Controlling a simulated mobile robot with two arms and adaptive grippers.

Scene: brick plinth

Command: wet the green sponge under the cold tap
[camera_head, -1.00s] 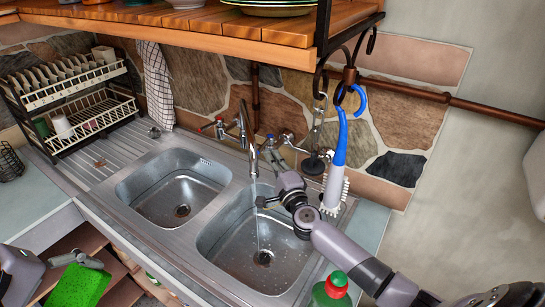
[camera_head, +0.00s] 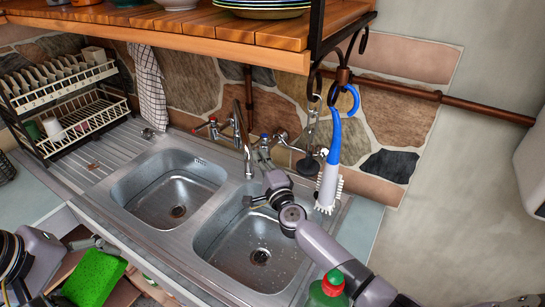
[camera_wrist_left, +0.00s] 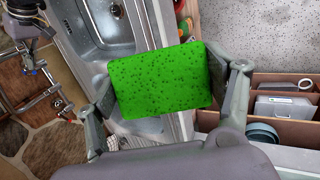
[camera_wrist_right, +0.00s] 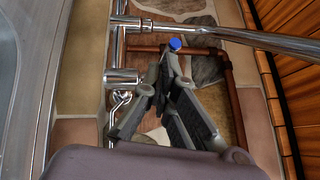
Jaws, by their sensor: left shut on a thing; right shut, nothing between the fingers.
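The green sponge (camera_head: 94,277) is held in my left gripper (camera_head: 97,244) at the lower left, in front of the counter and away from the tap. In the left wrist view the sponge (camera_wrist_left: 160,80) sits flat between both fingers. The cold tap has a blue-marked handle (camera_head: 265,138), right of the spout (camera_head: 246,150). My right gripper (camera_head: 264,160) is shut and empty beside the cold tap handle. In the right wrist view the closed fingers (camera_wrist_right: 163,68) are just below the blue cap (camera_wrist_right: 175,43); contact is unclear. No water stream shows at the spout.
The right basin (camera_head: 225,245) has drops in it; the left basin (camera_head: 150,185) looks empty. A red-marked tap (camera_head: 212,122) stands left of the spout. A blue-and-white brush (camera_head: 330,165) hangs at the right. A green bottle with red cap (camera_head: 328,290) stands at the front. A dish rack (camera_head: 75,125) stands left.

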